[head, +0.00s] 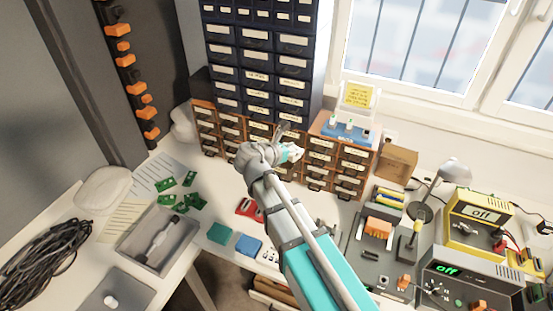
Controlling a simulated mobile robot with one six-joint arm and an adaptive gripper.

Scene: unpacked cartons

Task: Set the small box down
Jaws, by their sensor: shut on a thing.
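My gripper (283,133) is at the far end of my grey and teal arm, in front of the small-drawer cabinets in the head view. Its dark fingers are small and partly hidden by my wrist. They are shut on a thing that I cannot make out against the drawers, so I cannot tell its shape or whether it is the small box. A plain brown cardboard box (397,163) stands apart from my gripper, to the right of the orange-brown drawers.
Dark drawer cabinet (257,70) and orange-brown drawers (335,160) stand behind my gripper. A lamp (452,172) and yellow instrument (478,222) are at right. A grey tray (128,252), green boards (190,180) and coiled cable (45,255) lie at left.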

